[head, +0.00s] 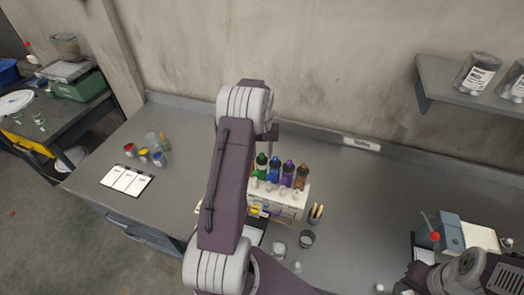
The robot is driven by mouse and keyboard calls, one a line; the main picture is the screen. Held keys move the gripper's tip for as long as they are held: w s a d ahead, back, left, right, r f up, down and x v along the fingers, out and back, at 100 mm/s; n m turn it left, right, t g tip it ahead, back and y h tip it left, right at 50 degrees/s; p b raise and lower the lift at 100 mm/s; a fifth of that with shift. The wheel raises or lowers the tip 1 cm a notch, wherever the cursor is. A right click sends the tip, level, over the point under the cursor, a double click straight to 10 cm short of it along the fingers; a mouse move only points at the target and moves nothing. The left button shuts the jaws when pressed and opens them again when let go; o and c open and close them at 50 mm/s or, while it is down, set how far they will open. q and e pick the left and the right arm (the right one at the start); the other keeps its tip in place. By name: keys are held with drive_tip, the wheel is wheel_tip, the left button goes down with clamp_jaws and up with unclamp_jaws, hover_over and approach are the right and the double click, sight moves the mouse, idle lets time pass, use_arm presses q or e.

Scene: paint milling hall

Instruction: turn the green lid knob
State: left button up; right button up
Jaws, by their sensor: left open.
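No separate green lid knob can be made out; my left arm covers part of the bench beside the rack. My left gripper (270,133) shows only as a dark part at the arm's far end, above the bottles and apart from them. It is open, with nothing seen in it. Part of my right arm is at the lower right; its fingertips cannot be made out.
Small paint pots (144,155) and a white card (127,180) lie on the bench at left. Glass jars (307,239) and a brush cup (316,214) stand by the rack. A blue-grey box (450,232) is at right, under a wall shelf (455,92) with jars. The bench behind the rack is clear.

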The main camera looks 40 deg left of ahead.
use_arm(q)
clamp_jaws()
drive_tip(key=shift+n, duration=0.3)
drive_tip(key=n, duration=0.4)
drive_tip(key=shift+a+n, duration=0.1)
drive_tip(key=shift+n, duration=0.2)
drive_tip(key=shift+w+n, duration=0.1)
drive_tip(key=shift+n, duration=2.1)
unclamp_jaws()
